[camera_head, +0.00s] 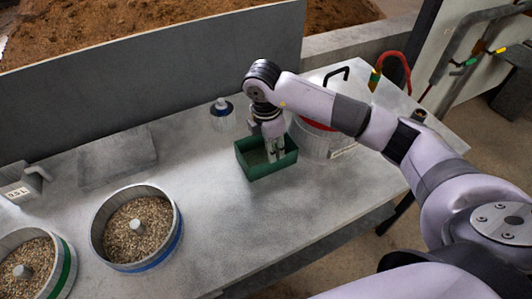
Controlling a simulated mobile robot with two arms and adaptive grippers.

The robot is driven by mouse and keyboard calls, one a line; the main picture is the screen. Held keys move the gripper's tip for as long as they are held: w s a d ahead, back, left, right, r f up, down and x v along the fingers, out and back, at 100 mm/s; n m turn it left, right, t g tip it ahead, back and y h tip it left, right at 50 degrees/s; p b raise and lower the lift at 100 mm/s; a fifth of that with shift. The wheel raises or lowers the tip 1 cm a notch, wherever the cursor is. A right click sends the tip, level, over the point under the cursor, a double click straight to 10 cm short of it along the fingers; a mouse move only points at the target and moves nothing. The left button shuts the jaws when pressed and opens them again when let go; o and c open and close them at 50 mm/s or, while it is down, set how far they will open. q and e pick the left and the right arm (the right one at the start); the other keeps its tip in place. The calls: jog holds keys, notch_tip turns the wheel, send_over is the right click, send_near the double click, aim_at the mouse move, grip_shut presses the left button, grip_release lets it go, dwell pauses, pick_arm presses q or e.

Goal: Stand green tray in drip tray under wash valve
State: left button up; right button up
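The green tray (266,170) is a small open rectangular box, upright on the grey worktop near the middle of the head view. My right gripper (274,156) points down, with its fingertips over or inside the tray. The fingers look close together, but whether they grip a tray wall is unclear. My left gripper is out of view. A flat grey raised panel (117,160) lies at the back left; I cannot tell if it is the drip tray. A wash valve is not clearly identifiable.
Two round grain-filled pans, one blue-banded (178,238) and one green-banded (69,268), stand at the left. The front middle worktop is clear.

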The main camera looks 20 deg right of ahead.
aim_at(275, 171)
notch_tip(275, 171, down, 2)
jog(key=shift+d+f, duration=0.15)
jog(key=shift+f, duration=0.05)
jog(key=f, duration=0.1)
jog(key=f+p, duration=0.1)
jog(key=f, duration=0.1)
jog(key=f+p, duration=0.1)
jog(key=shift+s+d+f, duration=0.15)
jog(key=shift+s, duration=0.1)
jog(key=shift+w+f, duration=0.1)
jog(key=shift+f, duration=0.35)
grip_shut()
jog(key=shift+r, duration=0.1)
